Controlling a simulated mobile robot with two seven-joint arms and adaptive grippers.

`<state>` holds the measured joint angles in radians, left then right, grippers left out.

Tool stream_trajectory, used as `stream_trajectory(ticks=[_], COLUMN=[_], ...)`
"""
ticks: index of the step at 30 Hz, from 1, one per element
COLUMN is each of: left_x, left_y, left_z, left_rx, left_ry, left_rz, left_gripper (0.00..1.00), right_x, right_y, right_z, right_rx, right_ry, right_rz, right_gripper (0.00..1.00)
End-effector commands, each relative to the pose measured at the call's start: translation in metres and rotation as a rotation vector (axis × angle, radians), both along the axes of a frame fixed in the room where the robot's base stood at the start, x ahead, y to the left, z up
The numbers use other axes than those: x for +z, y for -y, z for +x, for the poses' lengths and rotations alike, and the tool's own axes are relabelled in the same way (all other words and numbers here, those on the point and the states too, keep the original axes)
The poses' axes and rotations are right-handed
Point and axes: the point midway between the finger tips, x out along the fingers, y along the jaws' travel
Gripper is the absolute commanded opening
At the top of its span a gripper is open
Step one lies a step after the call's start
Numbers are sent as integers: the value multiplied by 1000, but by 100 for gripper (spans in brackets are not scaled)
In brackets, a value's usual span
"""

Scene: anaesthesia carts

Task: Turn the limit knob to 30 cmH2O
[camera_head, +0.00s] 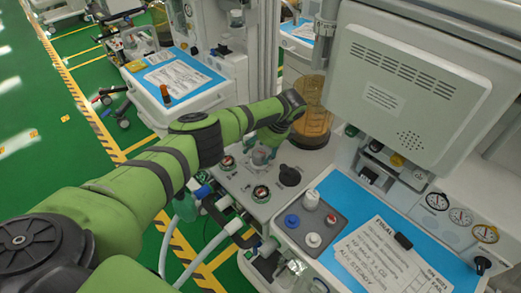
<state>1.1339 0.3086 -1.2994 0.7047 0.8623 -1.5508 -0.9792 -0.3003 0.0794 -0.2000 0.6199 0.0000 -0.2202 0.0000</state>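My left arm reaches in from the left across the picture. Its gripper (267,145) points down over the grey control panel (240,184) of the nearer cart, beside a grey rounded knob (261,156). The fingertips are small and partly hidden by the wrist, so I cannot tell whether they touch the knob or how far apart they are. Other controls on the panel are a small dial (228,162), a dial with red and white marks (261,193) and a black knob (289,176). I cannot read which one is the limit knob. My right gripper is not in view.
A bellows in a clear amber housing (312,112) stands behind the gripper. A large grey monitor (405,85) overhangs at right. A blue worktop (341,192) carries a clipboard (385,262) and a small tray of knobs (312,218). Hoses (215,238) hang at the front.

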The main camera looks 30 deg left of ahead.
Motion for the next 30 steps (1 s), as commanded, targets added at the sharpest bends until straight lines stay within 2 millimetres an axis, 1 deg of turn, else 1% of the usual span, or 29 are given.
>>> stream_trajectory(ticks=[5, 8, 15, 18, 22, 30], left_x=[3, 15, 52, 62, 69, 69], left_y=[4, 8, 22, 25, 27, 28], left_z=[0, 1, 4, 4, 5, 4], left_rx=[-4, -4, -2, 0, 1, 0], left_ry=[-1, 1, 2, 0, 1, -1], left_rz=[-3, -4, -3, -1, -1, -1], left_gripper=[68, 68, 68, 68, 68, 68], right_x=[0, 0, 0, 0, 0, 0], right_y=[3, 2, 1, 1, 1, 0], right_z=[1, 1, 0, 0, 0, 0], right_rx=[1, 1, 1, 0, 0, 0], right_ry=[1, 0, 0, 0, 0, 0], right_rz=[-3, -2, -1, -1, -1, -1], right_gripper=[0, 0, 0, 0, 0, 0])
